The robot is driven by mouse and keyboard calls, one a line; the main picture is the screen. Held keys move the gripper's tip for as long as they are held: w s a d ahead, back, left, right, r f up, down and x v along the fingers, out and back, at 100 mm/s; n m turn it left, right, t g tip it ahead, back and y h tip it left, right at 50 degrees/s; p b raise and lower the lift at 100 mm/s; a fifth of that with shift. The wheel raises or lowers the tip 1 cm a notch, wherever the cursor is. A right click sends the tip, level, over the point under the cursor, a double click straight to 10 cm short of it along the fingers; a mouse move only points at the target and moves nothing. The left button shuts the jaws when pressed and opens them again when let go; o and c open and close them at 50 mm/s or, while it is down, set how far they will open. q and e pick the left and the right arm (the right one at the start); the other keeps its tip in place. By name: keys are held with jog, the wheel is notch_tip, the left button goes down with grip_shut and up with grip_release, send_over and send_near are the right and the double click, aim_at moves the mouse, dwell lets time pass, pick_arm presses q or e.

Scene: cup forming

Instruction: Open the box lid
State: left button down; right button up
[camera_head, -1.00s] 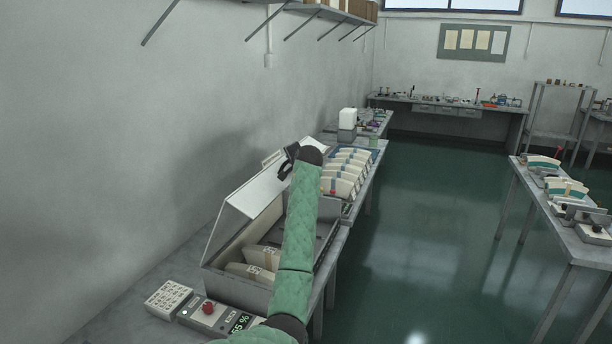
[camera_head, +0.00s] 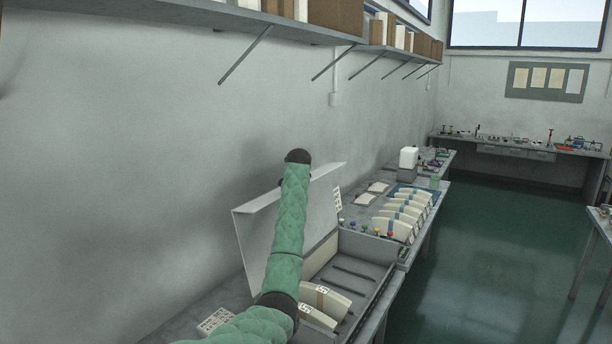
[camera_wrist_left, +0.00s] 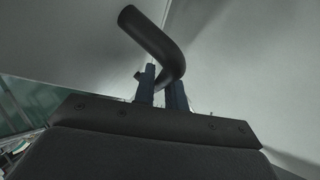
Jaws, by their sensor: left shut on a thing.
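The box (camera_head: 372,245) is a grey case on the bench along the left wall, with its pale lid (camera_head: 258,230) raised steeply above the hinge side. Cream curved pieces (camera_head: 325,297) lie inside. My left arm, in a green sleeve, reaches up in front of the lid and hides part of it; its gripper is hidden behind the black wrist in the head view. In the left wrist view my left gripper (camera_wrist_left: 163,90) is shut on a dark bent handle (camera_wrist_left: 158,42) beside a pale panel. My right gripper is not in view.
A wall shelf (camera_head: 265,20) with cartons and brackets hangs above the bench. Several cream pieces (camera_head: 405,215) stand in a rack beyond the box. A keypad (camera_head: 213,321) lies near the box. The green floor (camera_head: 480,270) to the right is clear.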

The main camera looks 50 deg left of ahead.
pick_arm(q)
jog(key=shift+s+a+f, duration=0.1)
jog(key=shift+a, duration=0.2)
jog(key=c, duration=1.5)
grip_release()
jog(key=shift+o, duration=0.2)
